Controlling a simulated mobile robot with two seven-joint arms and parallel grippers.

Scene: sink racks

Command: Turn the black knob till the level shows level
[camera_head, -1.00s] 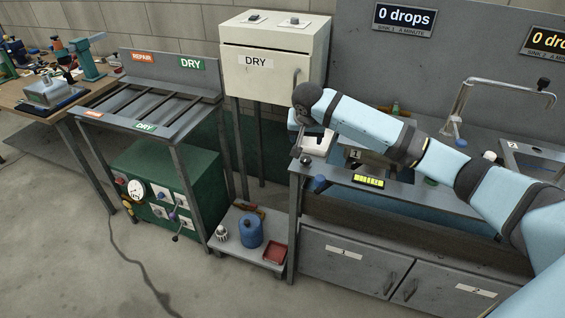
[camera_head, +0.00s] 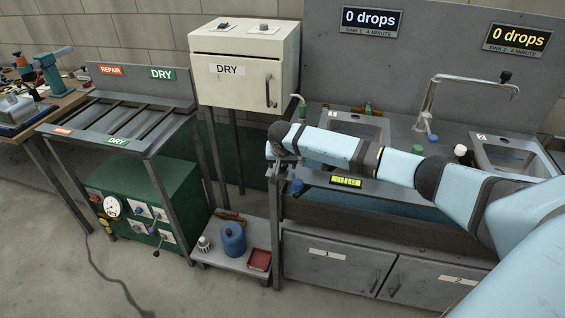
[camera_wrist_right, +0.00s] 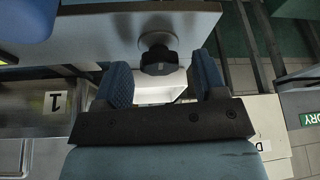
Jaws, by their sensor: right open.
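The black knob (camera_wrist_right: 160,58) shows in the right wrist view, on a short stem at the edge of a grey counter panel. My right gripper (camera_wrist_right: 162,74) is open, with one blue-padded finger on each side of the knob; I cannot tell whether either touches it. In the head view my right gripper (camera_head: 284,166) is at the counter's left front corner and hides the knob. The level (camera_head: 346,182) is a yellow-green strip on the counter's front edge; its reading is too small to tell. My left gripper is not in view.
A white DRY cabinet (camera_head: 246,80) and a slotted rack (camera_head: 120,110) stand to the left. A low shelf (camera_head: 222,258) holds a blue canister (camera_head: 232,240). Sink 1 (camera_head: 352,126) lies behind my right arm.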

